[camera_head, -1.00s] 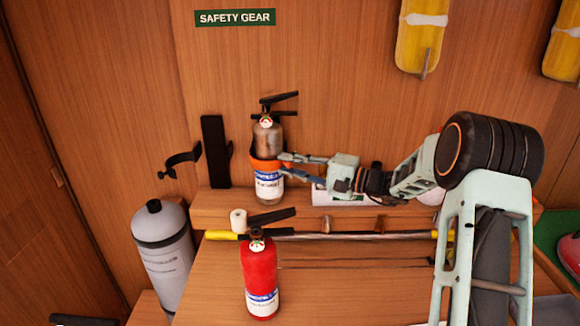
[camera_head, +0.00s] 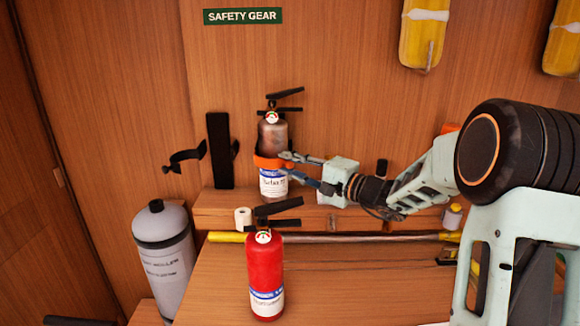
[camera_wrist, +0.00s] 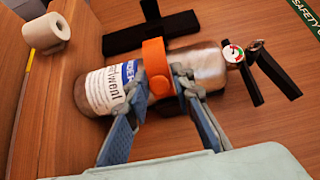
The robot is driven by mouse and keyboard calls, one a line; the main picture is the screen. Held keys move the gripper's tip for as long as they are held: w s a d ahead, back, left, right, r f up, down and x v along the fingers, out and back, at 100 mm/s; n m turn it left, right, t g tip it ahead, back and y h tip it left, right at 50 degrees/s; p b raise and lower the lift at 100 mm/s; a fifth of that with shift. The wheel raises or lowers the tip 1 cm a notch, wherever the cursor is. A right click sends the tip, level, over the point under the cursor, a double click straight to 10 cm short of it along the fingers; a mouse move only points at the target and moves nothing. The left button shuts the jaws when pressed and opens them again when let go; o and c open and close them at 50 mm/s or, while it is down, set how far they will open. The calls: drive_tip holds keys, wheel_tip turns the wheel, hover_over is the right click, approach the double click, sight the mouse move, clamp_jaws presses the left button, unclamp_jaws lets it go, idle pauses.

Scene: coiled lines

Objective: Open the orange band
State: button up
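The orange band (camera_head: 268,162) runs around a silver extinguisher (camera_head: 271,135) that stands upright on a wooden ledge against the wall. In the wrist view the band (camera_wrist: 156,66) crosses the bottle (camera_wrist: 205,68) just beside its white and blue label. My gripper (camera_head: 287,164) reaches in from the right. In the wrist view its fingertips (camera_wrist: 165,82) lie on both sides of an orange part of the band and appear to pinch it. The fingers hide that part, so I cannot make out any catch. The band still circles the visible side of the bottle.
A red extinguisher (camera_head: 265,275) stands in front, below my gripper. A black wall bracket (camera_head: 219,150), a white roll (camera_head: 243,217) and a grey cylinder (camera_head: 165,258) are to the left. A yellow-ended pole (camera_head: 345,237) lies along the ledge. Yellow gear (camera_head: 423,32) hangs above.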

drive_tip(key=shift+o, duration=0.7)
drive_tip(key=shift+s+d, duration=0.15)
drive_tip(key=shift+d, duration=0.05)
drive_tip(key=v, duration=1.1)
drive_tip(key=shift+s+d, duration=0.2)
drive_tip(key=shift+s, duration=0.05)
drive_tip(key=shift+a, duration=0.1)
